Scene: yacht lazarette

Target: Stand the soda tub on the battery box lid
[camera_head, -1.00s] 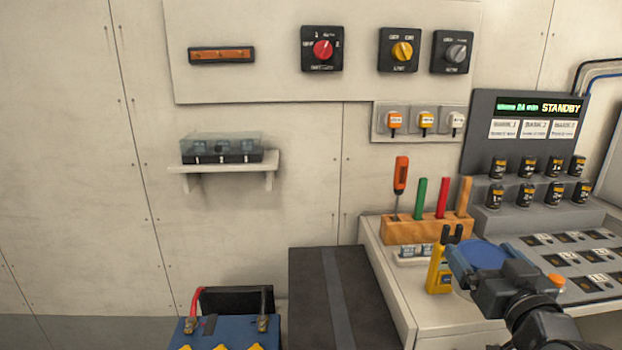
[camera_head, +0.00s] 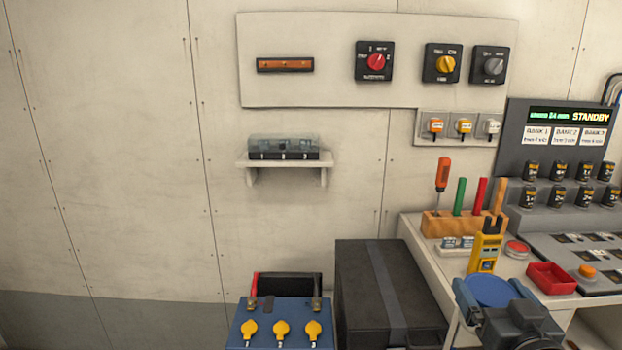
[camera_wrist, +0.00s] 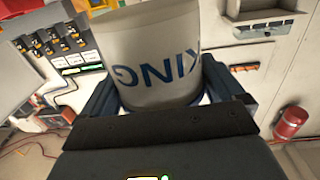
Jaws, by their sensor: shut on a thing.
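My gripper (camera_head: 492,296) is shut on the soda tub (camera_head: 489,290), whose round blue lid shows from above in the head view. In the wrist view the tub (camera_wrist: 155,55) is a white cylinder with blue letters, held between the two fingers, and the letters appear upside down. The black box with a grey strap (camera_head: 355,275) stands on the floor, left of my gripper; its flat top appears to be the battery box lid. That top is bare apart from the strap. The tub is held in the air at the bench's front edge, to the right of the box.
A blue battery (camera_head: 265,335) with yellow caps and terminals stands left of the box. The bench (camera_head: 420,240) at right carries a tool block (camera_head: 450,224), a yellow meter (camera_head: 485,250) and a red tray (camera_head: 551,278). A wall shelf (camera_head: 285,162) holds a clear-lidded case.

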